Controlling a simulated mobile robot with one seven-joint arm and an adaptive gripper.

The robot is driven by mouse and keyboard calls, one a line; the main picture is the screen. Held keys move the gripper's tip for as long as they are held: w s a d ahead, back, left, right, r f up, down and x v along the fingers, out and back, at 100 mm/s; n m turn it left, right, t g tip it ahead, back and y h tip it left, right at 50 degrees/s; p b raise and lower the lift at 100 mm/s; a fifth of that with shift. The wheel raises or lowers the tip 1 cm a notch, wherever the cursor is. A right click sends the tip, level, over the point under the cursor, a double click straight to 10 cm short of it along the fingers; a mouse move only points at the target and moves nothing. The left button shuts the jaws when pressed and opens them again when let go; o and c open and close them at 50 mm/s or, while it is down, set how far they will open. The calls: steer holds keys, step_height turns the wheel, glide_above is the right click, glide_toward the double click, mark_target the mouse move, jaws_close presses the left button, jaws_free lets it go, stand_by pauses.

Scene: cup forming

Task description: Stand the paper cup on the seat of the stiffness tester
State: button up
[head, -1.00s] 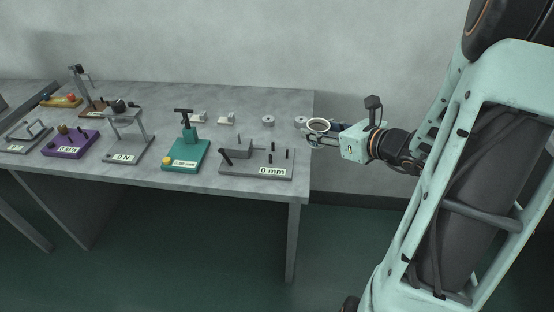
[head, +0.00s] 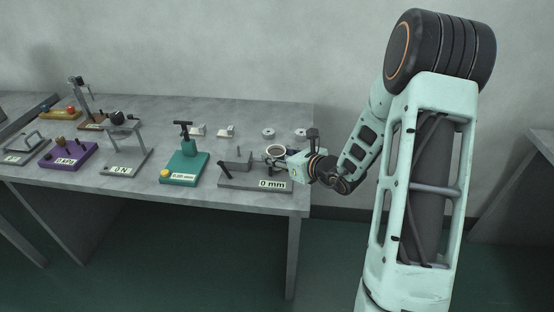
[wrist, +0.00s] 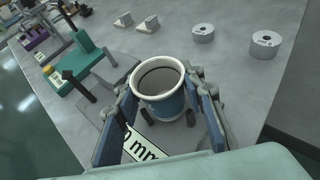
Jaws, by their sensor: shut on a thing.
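The paper cup (head: 276,150) is upright and open at the top. In the wrist view the cup (wrist: 165,106) shows a white rim and a blue wall. My gripper (head: 284,155) is shut on its sides, with one finger on each side in the wrist view (wrist: 164,92). It holds the cup over or beside the grey plate marked 0 mm (head: 228,183), which has dark posts and a grey block. The cup's base is hidden, so I cannot tell its height above the plate. No label names the stiffness tester; a grey stand marked 0 N (head: 126,165) is further left.
A teal device (head: 186,166) stands left of the 0 mm plate, and a purple one (head: 69,156) is further left. Two grey cylinders (head: 268,133) (head: 300,133) and two small wedge-like pieces (head: 198,131) (head: 226,131) lie behind. The table's right edge is close to my gripper.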

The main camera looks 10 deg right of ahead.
steer(key=shift+d+f, duration=0.1)
steer(key=shift+f, duration=0.6)
steer(key=shift+f+b, duration=0.3)
steer(key=shift+b, duration=0.1)
steer(key=o, duration=0.8)
steer(key=shift+f, duration=0.1)
steer(key=shift+s, duration=0.1)
